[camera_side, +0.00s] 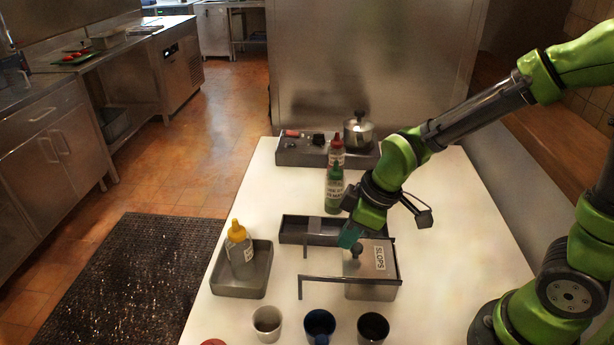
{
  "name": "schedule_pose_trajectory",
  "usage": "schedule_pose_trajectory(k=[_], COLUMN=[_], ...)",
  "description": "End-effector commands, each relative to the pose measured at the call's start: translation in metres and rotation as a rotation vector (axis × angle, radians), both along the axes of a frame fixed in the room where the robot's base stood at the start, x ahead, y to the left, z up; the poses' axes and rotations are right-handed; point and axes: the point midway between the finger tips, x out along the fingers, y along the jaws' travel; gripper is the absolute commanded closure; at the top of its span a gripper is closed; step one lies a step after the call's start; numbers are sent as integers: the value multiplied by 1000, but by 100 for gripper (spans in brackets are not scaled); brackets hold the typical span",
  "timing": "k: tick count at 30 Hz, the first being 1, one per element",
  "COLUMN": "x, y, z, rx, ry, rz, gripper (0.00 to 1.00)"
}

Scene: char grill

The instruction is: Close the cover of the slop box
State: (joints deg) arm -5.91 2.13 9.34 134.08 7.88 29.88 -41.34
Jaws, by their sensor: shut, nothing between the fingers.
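The slop box (370,292) is a grey metal box on the white table, right of centre. Its grey cover (380,272) has a white "SLOPS" label and a dark round knob (356,250) near its left edge. The cover appears to lie flat over the box top; whether it covers it fully is hard to tell. Thin dark rails stick out leftward at the box's front and back. My gripper (349,238) points down-left just above and behind the knob, with its fingers shut and empty. Whether it touches the knob is unclear, and the gripper hides part of the cover's back edge.
A dark tray (292,229) lies behind the box. A green bottle (334,192) and a red-capped bottle (337,148) stand further back, near a tray with a pot (357,132). A yellow-capped bottle (240,250) stands left. Several cups (267,322) line the front. The table's right side is clear.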

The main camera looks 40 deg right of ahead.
Motion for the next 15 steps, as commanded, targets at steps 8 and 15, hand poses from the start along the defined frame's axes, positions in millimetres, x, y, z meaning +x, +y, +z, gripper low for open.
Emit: schedule_pose_trajectory(k=[8, 15], x=[-14, -14], y=[-12, -13], z=[-2, -3], rx=[-1, -3], ry=[6, 10], rz=[-1, -4], gripper=[100, 100])
